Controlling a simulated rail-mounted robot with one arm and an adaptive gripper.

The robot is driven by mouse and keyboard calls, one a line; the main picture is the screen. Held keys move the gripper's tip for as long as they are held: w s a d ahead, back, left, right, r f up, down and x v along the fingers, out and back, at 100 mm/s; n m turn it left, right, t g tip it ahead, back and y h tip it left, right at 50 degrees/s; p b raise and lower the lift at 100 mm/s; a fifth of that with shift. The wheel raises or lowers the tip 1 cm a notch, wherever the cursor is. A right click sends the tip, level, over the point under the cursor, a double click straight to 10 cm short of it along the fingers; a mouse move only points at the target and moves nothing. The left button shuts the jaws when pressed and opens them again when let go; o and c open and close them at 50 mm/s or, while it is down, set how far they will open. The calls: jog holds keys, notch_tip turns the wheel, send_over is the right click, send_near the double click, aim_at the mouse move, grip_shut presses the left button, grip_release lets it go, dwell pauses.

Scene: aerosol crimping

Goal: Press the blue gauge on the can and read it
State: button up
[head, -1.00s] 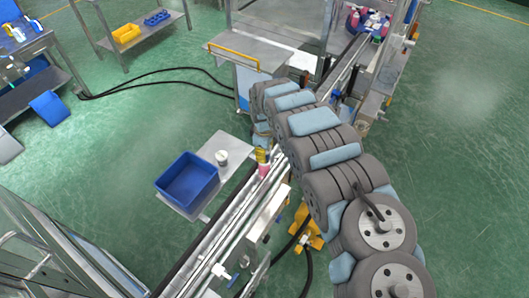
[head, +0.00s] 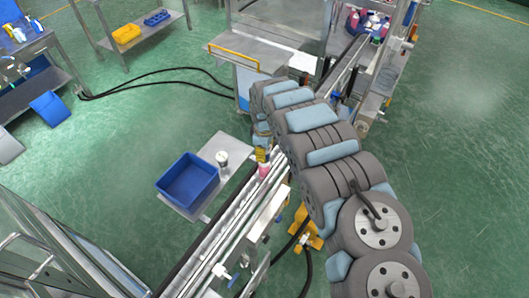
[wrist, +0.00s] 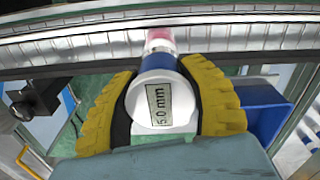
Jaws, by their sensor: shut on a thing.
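The blue gauge (wrist: 161,70) is between the two yellow ribbed fingers of my gripper (wrist: 159,84) in the wrist view. Its white round end faces the camera and its display reads 5.0 mm, turned sideways. A pink-and-white can (wrist: 160,40) shows just beyond the gauge, in line with it. I cannot tell whether the two touch. In the head view my gripper (head: 262,155) is above the pink can (head: 264,172) on the conveyor line (head: 236,216). The gauge is mostly hidden there by the gripper and arm.
A blue bin (head: 187,174) and a small white-and-dark cylinder (head: 222,158) stand on a steel plate beside the conveyor. A steel cabinet (head: 247,71) stands behind. More coloured items (head: 368,20) sit at the line's far end. Green floor is clear at right.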

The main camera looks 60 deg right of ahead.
jog(key=shift+r+p, duration=1.9)
jog(key=shift+r, duration=1.05)
jog(key=shift+w, duration=0.1)
